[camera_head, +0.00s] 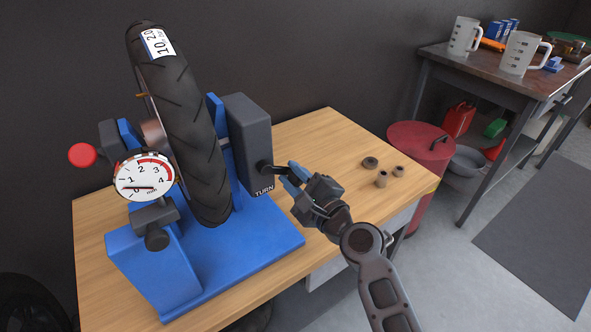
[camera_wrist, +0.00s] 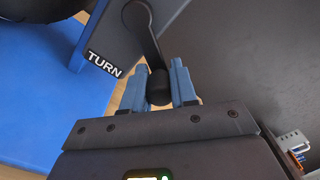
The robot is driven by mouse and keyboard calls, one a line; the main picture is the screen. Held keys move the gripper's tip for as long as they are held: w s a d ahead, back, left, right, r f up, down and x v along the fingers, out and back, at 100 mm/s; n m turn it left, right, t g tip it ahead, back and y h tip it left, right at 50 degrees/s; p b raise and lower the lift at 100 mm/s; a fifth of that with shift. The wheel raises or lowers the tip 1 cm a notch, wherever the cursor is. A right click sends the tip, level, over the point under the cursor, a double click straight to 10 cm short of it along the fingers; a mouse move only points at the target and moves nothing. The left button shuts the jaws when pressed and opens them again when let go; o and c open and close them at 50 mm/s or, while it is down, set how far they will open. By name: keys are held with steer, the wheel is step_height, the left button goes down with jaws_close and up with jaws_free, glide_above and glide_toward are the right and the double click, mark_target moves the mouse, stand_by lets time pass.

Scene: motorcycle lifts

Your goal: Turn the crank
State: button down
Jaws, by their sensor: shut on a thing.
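The black crank (camera_head: 279,170) sticks out of the right side of a dark grey box (camera_head: 249,130) marked "TURN". My gripper (camera_head: 293,178) is at the crank's outer end, with its blue fingers on it. In the wrist view the crank arm (camera_wrist: 143,35) runs down from its pivot to a dark knob (camera_wrist: 158,86). The knob sits between the two blue fingers of my gripper (camera_wrist: 170,84), which are shut on it. The box belongs to a blue stand (camera_head: 265,232) that bears an upright, slightly tilted motorcycle tyre (camera_head: 185,125).
A dial gauge (camera_head: 143,176) and a red knob (camera_head: 82,155) are at the stand's left. Several small bushings (camera_head: 381,179) lie on the wooden bench (camera_head: 330,140) right of my gripper. A red drum (camera_head: 420,160) stands behind the bench's right end. A side table (camera_head: 490,72) holds jugs.

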steer(key=shift+f+m, duration=0.15)
steer(key=shift+m, duration=0.35)
steer(key=shift+s+a, duration=0.1)
steer(key=c, duration=0.9)
jaws_free()
steer(key=shift+v, duration=3.9)
steer(key=shift+f, duration=0.1)
